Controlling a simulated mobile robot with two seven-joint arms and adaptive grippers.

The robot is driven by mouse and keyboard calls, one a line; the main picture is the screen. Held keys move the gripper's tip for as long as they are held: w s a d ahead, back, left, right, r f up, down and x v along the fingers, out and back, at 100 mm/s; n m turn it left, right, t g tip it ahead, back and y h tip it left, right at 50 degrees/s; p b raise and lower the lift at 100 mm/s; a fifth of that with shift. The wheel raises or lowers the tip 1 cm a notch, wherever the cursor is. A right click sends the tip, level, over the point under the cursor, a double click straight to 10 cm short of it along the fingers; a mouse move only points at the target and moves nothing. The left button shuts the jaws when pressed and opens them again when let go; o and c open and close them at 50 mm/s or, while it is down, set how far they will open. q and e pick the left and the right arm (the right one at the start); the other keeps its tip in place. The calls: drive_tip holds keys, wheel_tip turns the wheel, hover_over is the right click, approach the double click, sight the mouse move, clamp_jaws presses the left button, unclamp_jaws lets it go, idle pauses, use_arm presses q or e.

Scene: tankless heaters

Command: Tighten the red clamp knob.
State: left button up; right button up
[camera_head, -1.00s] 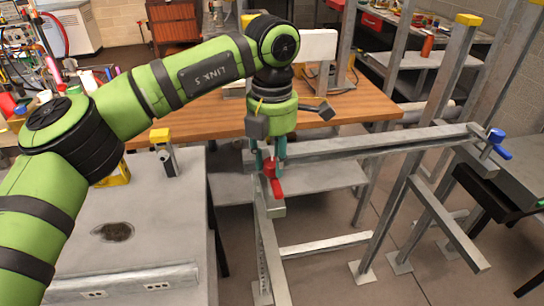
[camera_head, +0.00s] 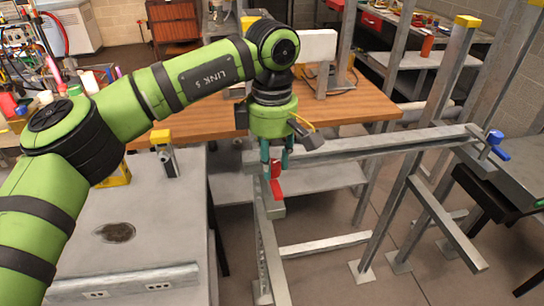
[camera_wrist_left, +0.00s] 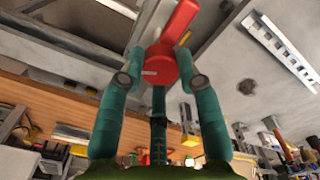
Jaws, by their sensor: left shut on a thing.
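The red clamp knob (camera_head: 276,179) sits at the near left corner of the grey metal frame (camera_head: 340,145). In the left wrist view the knob (camera_wrist_left: 162,62) has a round hub and a lever arm pointing up and right. My left gripper (camera_head: 275,165) reaches down over it from above, its two teal fingers on either side of the hub. In the left wrist view the fingertips (camera_wrist_left: 161,78) are shut on the knob. Part of the knob is hidden behind the fingers in the head view. My right gripper is not in view.
A blue clamp knob (camera_head: 497,144) is on the frame's far right end. A grey table (camera_head: 150,235) stands at the left, a wooden bench (camera_head: 350,108) behind the frame. Upright metal posts (camera_head: 440,100) rise at the right.

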sight(272, 163)
use_arm(q)
drive_tip(key=shift+f+m, duration=0.1)
drive_tip(key=shift+m, duration=2.1)
drive_tip(key=o, duration=1.1)
drive_tip(key=shift+o, duration=0.2)
drive_tip(key=shift+r, duration=0.3)
wheel_tip(272, 163, up, 12)
drive_tip(key=shift+f, duration=0.25)
